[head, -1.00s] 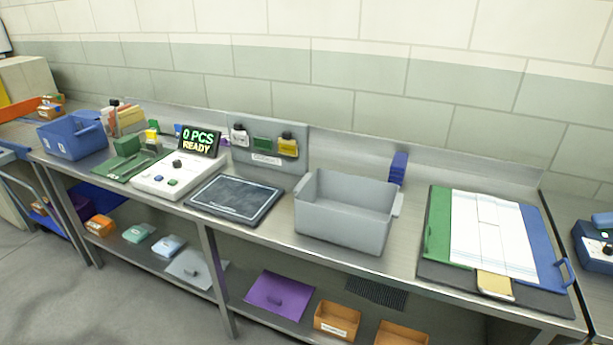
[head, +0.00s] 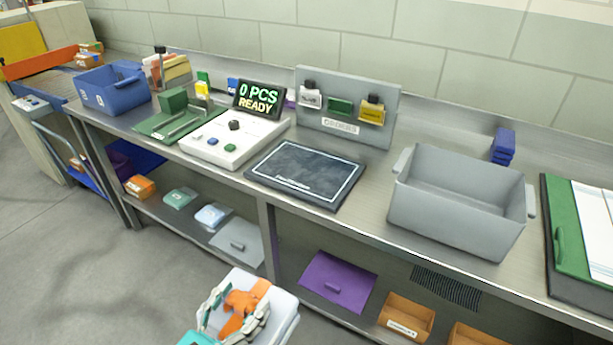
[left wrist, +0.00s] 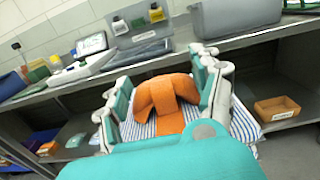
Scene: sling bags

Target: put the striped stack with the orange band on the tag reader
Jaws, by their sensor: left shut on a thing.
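The striped stack (head: 283,313) is a pale block at the bottom of the head view, with an orange band (head: 240,304) on top. In the left wrist view its blue and white stripes (left wrist: 241,122) show beside the orange band (left wrist: 168,95). My left gripper (head: 233,309) is shut on the band and holds the stack in front of the bench, clear of the top. The tag reader (head: 304,173) is a flat dark pad with a white outline, lying empty on the bench. My right gripper is not in view.
The grey bin (head: 456,205) stands right of the pad. The white console (head: 232,139) and its display (head: 259,99), reading "0 PCS READY", stand to the left. An upright panel (head: 345,107) rises behind. The bench's front edge lies between stack and pad.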

